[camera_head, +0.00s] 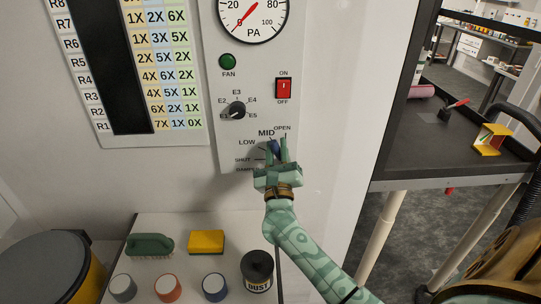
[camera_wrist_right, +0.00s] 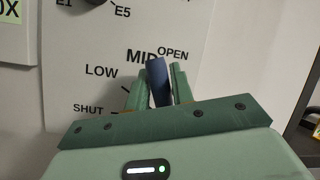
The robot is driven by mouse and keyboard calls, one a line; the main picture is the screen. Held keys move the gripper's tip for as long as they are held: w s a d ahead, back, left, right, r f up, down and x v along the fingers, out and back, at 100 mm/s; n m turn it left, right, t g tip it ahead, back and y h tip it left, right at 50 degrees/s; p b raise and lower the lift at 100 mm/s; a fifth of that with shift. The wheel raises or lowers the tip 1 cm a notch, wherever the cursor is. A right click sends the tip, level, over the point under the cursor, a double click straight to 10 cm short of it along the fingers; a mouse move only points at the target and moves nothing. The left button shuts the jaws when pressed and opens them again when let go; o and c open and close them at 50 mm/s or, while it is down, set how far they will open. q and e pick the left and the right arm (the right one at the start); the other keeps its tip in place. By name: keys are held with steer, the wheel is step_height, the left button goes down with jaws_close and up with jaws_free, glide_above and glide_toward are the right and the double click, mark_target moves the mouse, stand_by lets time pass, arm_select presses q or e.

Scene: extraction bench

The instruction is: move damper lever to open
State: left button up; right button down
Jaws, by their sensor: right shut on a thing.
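The damper lever (camera_head: 275,147) is a dark blue handle at the bottom of the wall control panel (camera_head: 290,60). Labels SHUT, LOW, MID and OPEN run in an arc around it. My right gripper (camera_head: 277,150) is shut on the lever, one green finger on each side. In the right wrist view the blue lever (camera_wrist_right: 158,82) stands between the fingers (camera_wrist_right: 157,88), nearly upright. It points up between the MID and OPEN labels, close to MID. Its pivot is hidden behind my gripper. My left gripper is not in view.
Above the lever are a selector knob (camera_head: 237,110), a red switch (camera_head: 284,88), a green FAN light (camera_head: 227,61) and a PA gauge (camera_head: 252,15). Below, a white bench (camera_head: 190,270) holds a brush, a yellow sponge, several round-topped containers and a DUST canister (camera_head: 257,270).

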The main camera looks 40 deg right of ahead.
steer(key=shift+s+d+r+m+g+h+b, duration=0.15)
steer(key=shift+d+m+g+h, duration=0.25)
steer(key=shift+m, duration=0.75)
steer(key=shift+s+d+m+g+h+b, duration=0.2)
steer(key=shift+s+d+m+g+h, duration=0.25)
steer(key=shift+m, duration=0.65)
steer(key=shift+s+d+r+m+g+h+b, duration=0.2)
steer(key=shift+m+g+h, duration=0.3)
steer(key=shift+m, duration=0.65)
steer(key=shift+w+d+f, duration=0.1)
steer(key=c, duration=1.2)
jaws_free()
steer(key=b+v, duration=0.2)
steer(key=v, duration=1.4)
steer(key=shift+b, duration=0.4)
